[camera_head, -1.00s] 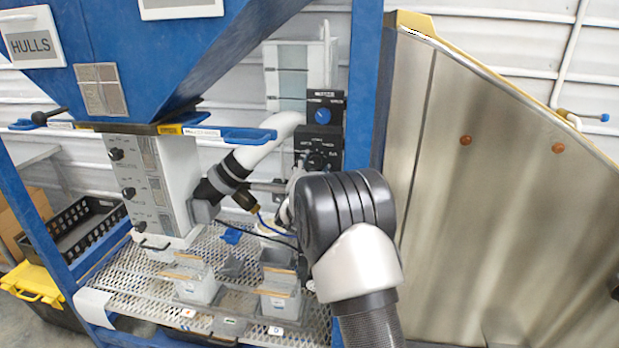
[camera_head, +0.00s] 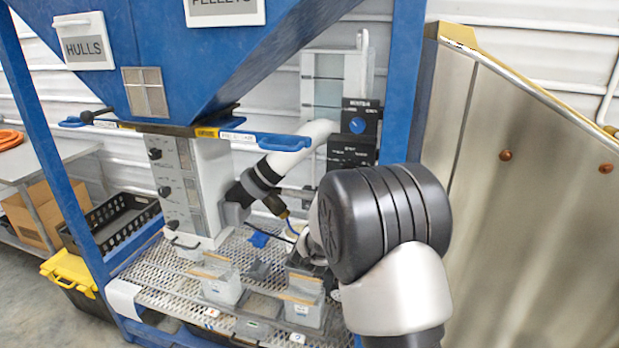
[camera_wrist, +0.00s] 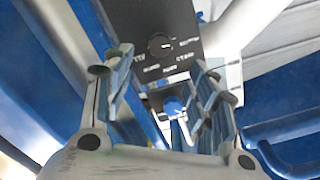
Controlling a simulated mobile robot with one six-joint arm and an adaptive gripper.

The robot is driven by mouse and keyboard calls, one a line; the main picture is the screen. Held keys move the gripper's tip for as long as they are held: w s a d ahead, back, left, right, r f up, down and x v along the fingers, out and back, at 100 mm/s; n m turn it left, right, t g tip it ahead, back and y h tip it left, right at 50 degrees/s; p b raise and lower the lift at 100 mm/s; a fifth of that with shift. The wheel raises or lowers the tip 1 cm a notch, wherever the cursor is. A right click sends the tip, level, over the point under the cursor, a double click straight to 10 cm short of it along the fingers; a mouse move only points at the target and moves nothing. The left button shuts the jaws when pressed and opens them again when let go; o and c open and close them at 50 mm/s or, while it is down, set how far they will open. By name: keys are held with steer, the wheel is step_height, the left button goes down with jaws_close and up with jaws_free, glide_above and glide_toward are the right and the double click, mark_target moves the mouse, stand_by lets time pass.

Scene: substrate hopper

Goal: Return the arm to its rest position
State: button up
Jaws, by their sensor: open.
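My arm rises from the bottom of the head view, its black joint (camera_head: 385,222) and white link covering the right side of the mesh shelf. My gripper (camera_wrist: 165,85) shows in the wrist view with its two fingers apart and nothing between them. Beyond the fingers is a black control box (camera_wrist: 150,30) with a dial. In the head view my gripper is hidden behind the arm joint.
A blue post (camera_head: 402,80) and a steel panel (camera_head: 540,220) flank my arm. A black crate (camera_head: 115,225) is at left.

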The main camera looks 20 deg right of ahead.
steer(key=shift+r, duration=0.1)
steer(key=s+a+r+n+g+y, duration=0.25)
steer(key=s+a+n+y, duration=0.2)
steer(key=s+a, duration=0.35)
steer(key=s+a+r+n+g+y, duration=0.1)
steer(key=s+a+r+n+y, duration=0.3)
steer(key=s+a, duration=0.35)
steer(key=s+f+n+g, duration=0.2)
steer(key=s+f+g, duration=0.1)
steer(key=s, duration=1.2)
steer(key=s+f+n+g+y, duration=0.1)
steer(key=s+f+n+g, duration=0.2)
steer(key=s, duration=1.1)
step_height(320, 180, down, 2)
steer(key=shift+s+a+f+g, duration=0.2)
steer(key=shift+s+a+g, duration=0.15)
steer(key=shift+g, duration=0.1)
steer(key=shift+y, duration=0.25)
steer(key=shift+c, duration=0.2)
